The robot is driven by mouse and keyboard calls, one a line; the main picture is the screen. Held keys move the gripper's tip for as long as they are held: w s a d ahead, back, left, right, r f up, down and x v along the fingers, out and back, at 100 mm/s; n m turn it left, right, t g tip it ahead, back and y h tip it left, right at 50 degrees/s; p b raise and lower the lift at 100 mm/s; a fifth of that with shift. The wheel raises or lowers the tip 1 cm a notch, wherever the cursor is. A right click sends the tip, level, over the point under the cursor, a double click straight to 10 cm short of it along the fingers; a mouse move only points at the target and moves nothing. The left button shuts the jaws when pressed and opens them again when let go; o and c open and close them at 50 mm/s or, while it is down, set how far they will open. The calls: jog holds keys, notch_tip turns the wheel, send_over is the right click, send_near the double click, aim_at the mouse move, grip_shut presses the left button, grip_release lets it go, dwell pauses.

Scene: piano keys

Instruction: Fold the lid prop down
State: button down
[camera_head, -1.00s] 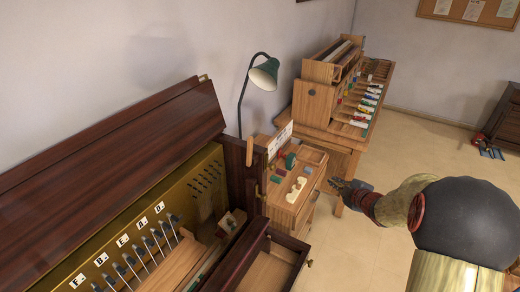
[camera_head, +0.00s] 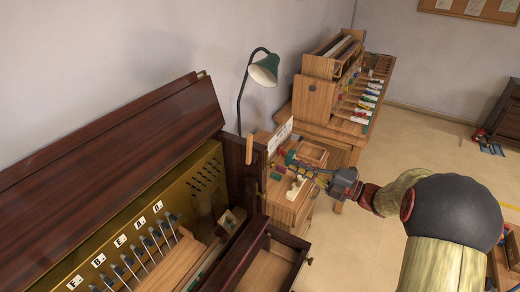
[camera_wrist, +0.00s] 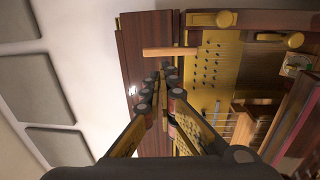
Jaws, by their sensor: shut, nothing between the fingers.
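The lid prop (camera_head: 249,150) looks like a short light-wood bar standing upright at the right end of the dark piano case. It also shows in the wrist view as a wooden bar (camera_wrist: 172,51) lying across the picture, just above my fingertips. The raised dark-red lid (camera_head: 110,150) leans back toward the wall. My gripper (camera_head: 298,164) is shut and empty, to the right of the prop, in front of the small wooden cabinet in the head view. In the wrist view the fingers (camera_wrist: 163,85) point toward the piano. I cannot tell whether they touch the prop.
The small wooden cabinet (camera_head: 284,212) with coloured pieces on top stands beside the piano. A green lamp (camera_head: 264,70) rises behind. An open drawer (camera_head: 268,272) juts out at the piano's front right. A workbench (camera_head: 325,130) stands farther back.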

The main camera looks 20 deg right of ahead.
aim_at(252, 145)
jog(key=shift+w, duration=0.1)
jog(key=x, duration=1.4)
jog(key=shift+a+r+p, duration=0.1)
jog(key=shift+r+p, duration=0.1)
jog(key=shift+p, duration=0.25)
